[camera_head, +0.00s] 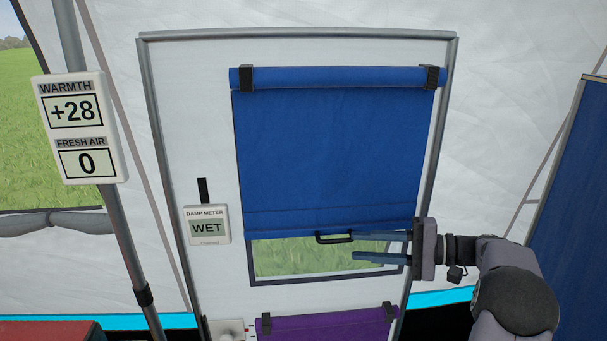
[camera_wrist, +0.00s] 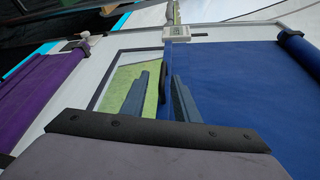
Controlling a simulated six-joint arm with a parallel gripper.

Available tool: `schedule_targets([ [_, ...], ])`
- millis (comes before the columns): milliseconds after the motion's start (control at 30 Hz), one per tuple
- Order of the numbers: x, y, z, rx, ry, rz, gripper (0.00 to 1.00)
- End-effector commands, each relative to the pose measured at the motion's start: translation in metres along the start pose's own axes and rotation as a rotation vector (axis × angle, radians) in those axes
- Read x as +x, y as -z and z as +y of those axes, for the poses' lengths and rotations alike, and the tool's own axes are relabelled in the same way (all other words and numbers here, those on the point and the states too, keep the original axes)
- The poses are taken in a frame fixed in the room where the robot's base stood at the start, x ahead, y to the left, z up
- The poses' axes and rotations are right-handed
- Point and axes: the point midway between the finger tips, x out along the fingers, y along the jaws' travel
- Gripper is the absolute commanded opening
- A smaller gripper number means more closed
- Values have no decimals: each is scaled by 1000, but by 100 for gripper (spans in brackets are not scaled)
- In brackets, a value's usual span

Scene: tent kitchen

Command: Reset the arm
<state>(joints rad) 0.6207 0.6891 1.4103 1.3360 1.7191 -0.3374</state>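My gripper (camera_head: 353,247) reaches in from the right with its two blue-grey fingers apart and nothing held. Its tips are just right of the black handle (camera_head: 335,238) on the bottom edge of the blue blind (camera_head: 335,150). The upper finger lies close to the handle's right end; I cannot tell whether they touch. In the wrist view the dark handle (camera_wrist: 163,80) shows between the fingers (camera_wrist: 160,76), beside the blue blind (camera_wrist: 240,90). The blind hangs most of the way down, leaving a strip of window (camera_head: 310,258) bare below it.
A damp meter (camera_head: 207,226) reading WET is left of the blind. A panel (camera_head: 80,128) on a pole reads warmth +28 and fresh air 0. A purple blind (camera_head: 325,325) is below the window. A blue panel (camera_head: 575,190) stands at the right.

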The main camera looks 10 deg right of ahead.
Motion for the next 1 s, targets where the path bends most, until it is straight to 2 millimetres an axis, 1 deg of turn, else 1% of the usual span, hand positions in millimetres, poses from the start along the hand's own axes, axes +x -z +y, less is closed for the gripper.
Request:
schedule_targets([
  [33,5,-7,-4,13,-31,-7,28],
  [100,13,-17,-2,48,-97,-12,28],
  [167,26,-29,12,73,-170,-20,28],
  [267,46,-59,36,110,-341,-32,28],
  [333,56,-87,59,123,-496,-40,28],
  [367,58,-100,69,123,-565,-43,28],
  [400,58,-118,83,113,-660,-47,28],
  [467,53,-143,103,86,-796,-52,28],
  [500,47,-159,115,57,-884,-56,28],
  [600,28,-192,140,-42,-1083,-65,28],
  [700,6,-215,157,-168,-1238,-76,28],
  [833,-16,-232,169,-325,-1369,-92,28],
  [900,-23,-237,173,-392,-1411,-99,28],
  [1000,-30,-240,176,-459,-1445,-107,28],
])
